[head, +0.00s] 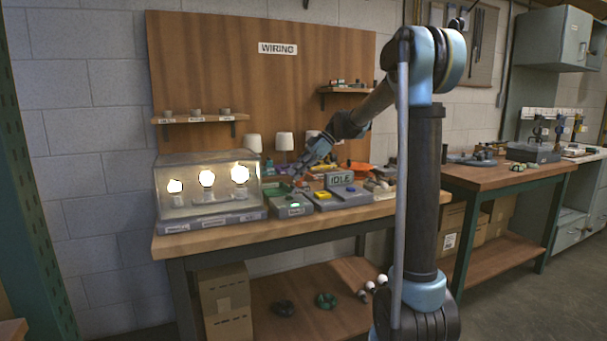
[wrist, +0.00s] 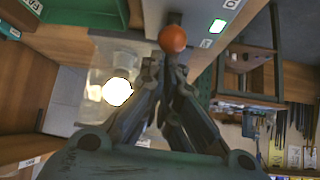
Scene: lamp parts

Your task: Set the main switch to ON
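The main switch appears to be the grey-green box (head: 293,211) on the workbench, with a small lit green light on its front. Its label is too small to read. In the wrist view an orange ball knob (wrist: 173,38) is just beyond my fingertips, with a lit green window (wrist: 217,26) to its right. My gripper (wrist: 164,68) has its fingers drawn together, with nothing clearly held between them. I cannot tell whether the tips touch the knob or its stem. In the head view my gripper (head: 300,174) is low over the box, pointing down and left.
A clear case (head: 208,190) with three lit bulbs stands left of the box. A grey unit with an IDLE display (head: 340,180) stands close on the right. Small lamps (head: 284,142) and loose parts crowd the bench behind. The bench's front edge (head: 300,231) is clear.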

